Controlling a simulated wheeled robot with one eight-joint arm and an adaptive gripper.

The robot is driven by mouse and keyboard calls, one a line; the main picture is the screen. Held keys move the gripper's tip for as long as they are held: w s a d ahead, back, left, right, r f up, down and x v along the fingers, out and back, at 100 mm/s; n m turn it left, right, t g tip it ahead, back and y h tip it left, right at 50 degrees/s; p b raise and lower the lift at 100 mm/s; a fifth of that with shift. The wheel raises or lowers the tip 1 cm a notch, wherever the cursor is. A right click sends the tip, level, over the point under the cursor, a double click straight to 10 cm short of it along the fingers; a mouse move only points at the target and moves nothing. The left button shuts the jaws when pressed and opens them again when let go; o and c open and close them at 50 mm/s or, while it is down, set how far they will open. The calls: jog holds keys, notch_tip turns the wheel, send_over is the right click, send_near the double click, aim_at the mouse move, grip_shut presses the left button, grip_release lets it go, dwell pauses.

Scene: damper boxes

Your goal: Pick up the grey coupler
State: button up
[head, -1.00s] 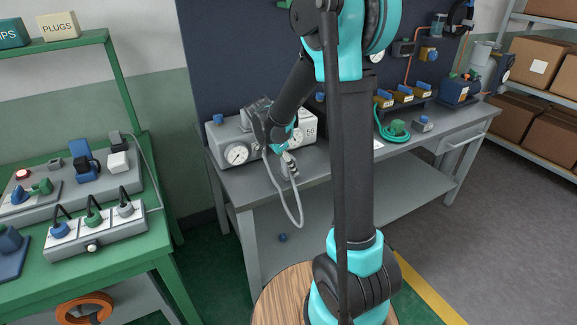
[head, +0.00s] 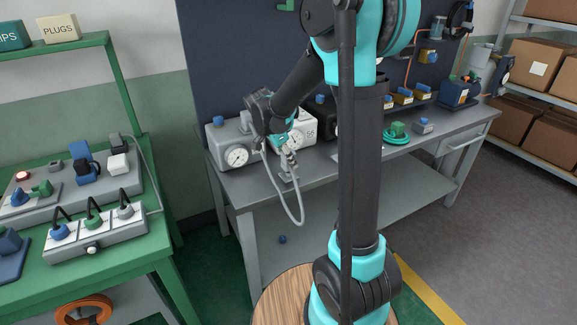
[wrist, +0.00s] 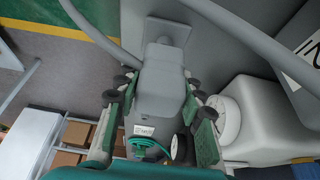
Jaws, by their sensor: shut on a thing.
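The grey coupler (wrist: 160,85) is a blocky grey piece between the fingers of my gripper (wrist: 158,98) in the wrist view. The fingers are closed on its sides. Just beyond it is a flat grey plate (wrist: 182,28); I cannot tell whether the coupler still touches it. In the head view my gripper (head: 284,143) is at the front of the grey bench, before the gauges. A pale hose (head: 300,205) hangs in a loop from there. The coupler is small and partly hidden by the gripper in that view.
A gauge box (head: 237,155) stands left of my gripper on the grey bench (head: 330,172). A coiled green hose (head: 397,138) lies farther right. A green table (head: 120,250) with plugs stands at left. Open floor lies in front of the bench.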

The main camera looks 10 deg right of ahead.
notch_tip(320, 180, up, 17)
jog(key=shift+f, duration=0.2)
jog(key=shift+w, duration=0.1)
dwell(0.6)
